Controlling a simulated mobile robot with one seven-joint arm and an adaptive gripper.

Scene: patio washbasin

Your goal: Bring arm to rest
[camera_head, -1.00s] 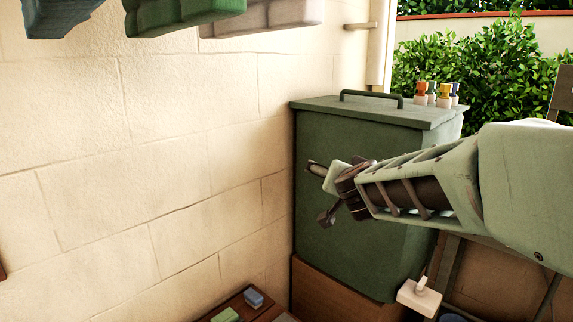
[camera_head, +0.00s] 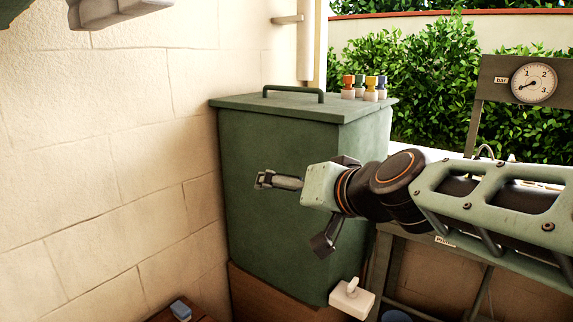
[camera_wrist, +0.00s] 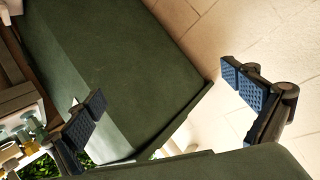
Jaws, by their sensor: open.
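My arm reaches in from the right in the head view, bent at a dark joint. My gripper (camera_head: 290,214) is at its left end, in front of the green bin (camera_head: 270,165), and its fingers are spread apart with nothing between them. In the wrist view both fingers with blue ribbed pads show wide apart around my open gripper (camera_wrist: 164,88). The green bin (camera_wrist: 110,60) fills the view behind and between them. I cannot tell how close the fingers are to the bin.
Several small coloured-top bottles (camera_head: 365,88) stand on the bin's lid (camera_head: 240,103). A pressure gauge (camera_head: 534,83) is on a board at right. A white block with a knob (camera_head: 352,298) is low beside the bin. The pale wall (camera_head: 100,160) is at left.

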